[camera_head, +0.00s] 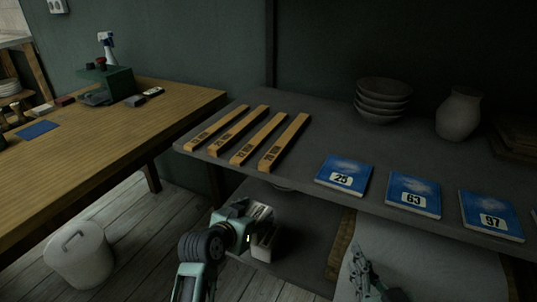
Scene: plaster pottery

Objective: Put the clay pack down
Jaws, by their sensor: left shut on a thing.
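My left gripper (258,232) is low in the middle, in front of the grey table's front edge and above the lower shelf. It is shut on a small, pale, block-like thing (264,246), which I take to be the clay pack. The gripper hides part of it, and its outline is dim. My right gripper (368,272) is at the bottom, right of centre, dark and seen edge-on. Nothing clearly shows in it, and its finger gap is unclear.
The grey table (330,140) bears several wooden strips (233,134), blue numbered packets (343,175), stacked bowls (383,100) and a vase (459,114). The lower shelf (300,232) has dark free room.

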